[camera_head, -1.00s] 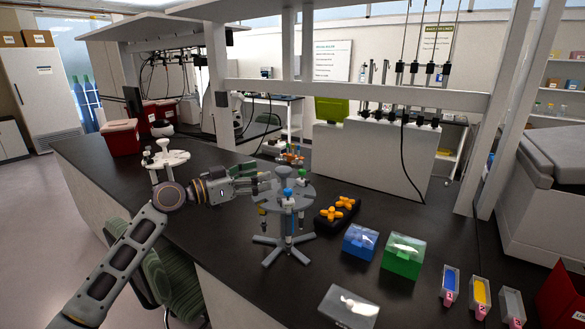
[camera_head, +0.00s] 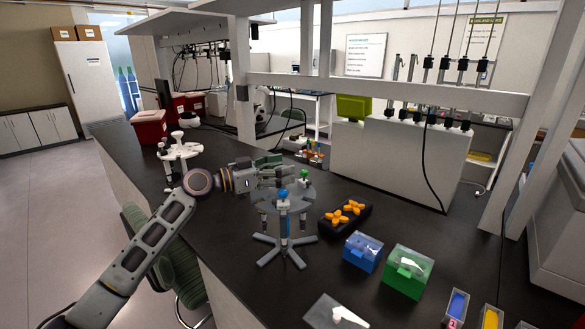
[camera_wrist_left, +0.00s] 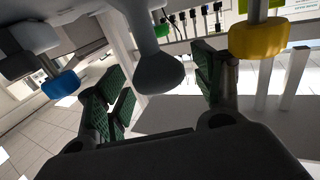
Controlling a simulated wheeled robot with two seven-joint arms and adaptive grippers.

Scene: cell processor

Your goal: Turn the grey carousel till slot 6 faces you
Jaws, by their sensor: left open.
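The grey carousel (camera_head: 301,200) stands upright on its star-shaped foot in the middle of the bench. It carries a blue-topped pipette (camera_head: 283,194) at the front and a green-topped one (camera_head: 305,173) at the back right. No slot number can be read. My left gripper (camera_head: 282,172) is at the carousel's far left side, at about the height of its top. In the left wrist view its green-padded fingers (camera_wrist_left: 160,88) are apart, with a rounded grey part (camera_wrist_left: 157,68) between them; contact cannot be told. Blue (camera_wrist_left: 61,84) and yellow (camera_wrist_left: 258,40) parts flank the fingers. My right gripper is out of view.
A white carousel (camera_head: 180,151) stands behind my left arm. A black rack with orange pieces (camera_head: 345,217), a blue box (camera_head: 362,250) and a green box (camera_head: 407,270) stand to the right. Bare bench (camera_head: 225,255) lies at the front left.

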